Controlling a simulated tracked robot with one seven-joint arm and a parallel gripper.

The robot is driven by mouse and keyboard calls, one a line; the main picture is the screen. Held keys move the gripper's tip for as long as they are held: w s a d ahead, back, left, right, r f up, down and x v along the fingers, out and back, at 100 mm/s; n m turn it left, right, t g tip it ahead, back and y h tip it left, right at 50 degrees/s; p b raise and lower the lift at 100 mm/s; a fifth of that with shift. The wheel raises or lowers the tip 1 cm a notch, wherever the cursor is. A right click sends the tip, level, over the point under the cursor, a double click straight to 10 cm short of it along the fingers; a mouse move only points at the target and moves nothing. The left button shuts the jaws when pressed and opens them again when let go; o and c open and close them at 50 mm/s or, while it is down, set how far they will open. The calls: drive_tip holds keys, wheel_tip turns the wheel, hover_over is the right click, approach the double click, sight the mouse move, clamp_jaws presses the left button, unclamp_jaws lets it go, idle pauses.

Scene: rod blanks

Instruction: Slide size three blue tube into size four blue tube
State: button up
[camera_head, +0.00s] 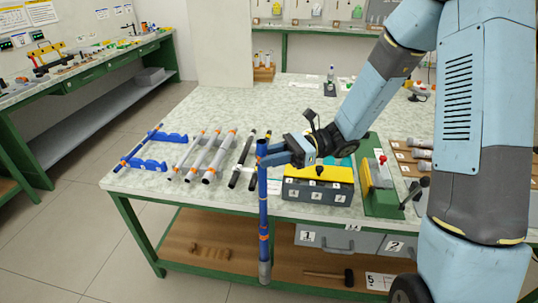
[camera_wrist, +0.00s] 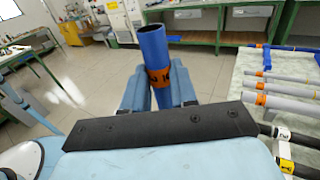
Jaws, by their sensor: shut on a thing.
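My gripper (camera_head: 272,153) is shut on a blue tube (camera_head: 263,205). The tube hangs upright in front of the table's front edge, with its lower end below the tabletop and a grey piece at the bottom. In the wrist view the held tube (camera_wrist: 153,45) sits between the fingers (camera_wrist: 160,92); its open upper end shows, with an orange marked band just below, the marking not clearly legible. Another blue tube (camera_head: 140,146) with orange bands lies across blue cradles (camera_head: 150,165) at the table's left. I cannot read the size of either tube.
Several grey tubes with orange bands (camera_head: 203,155) and black rods (camera_head: 241,160) lie left of my gripper. A grey box with a yellow top (camera_head: 318,190) and a green fixture (camera_head: 383,203) stand to the right. A lower shelf (camera_head: 215,262) lies under the table. Floor at left is clear.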

wheel_tip(320, 180, down, 13)
drive_tip(key=shift+r, duration=0.2)
idle(5.5)
drive_tip(key=o, duration=0.9)
drive_tip(key=v, duration=0.7)
drive_tip(key=shift+d, duration=0.25)
drive_tip(key=shift+w, duration=0.1)
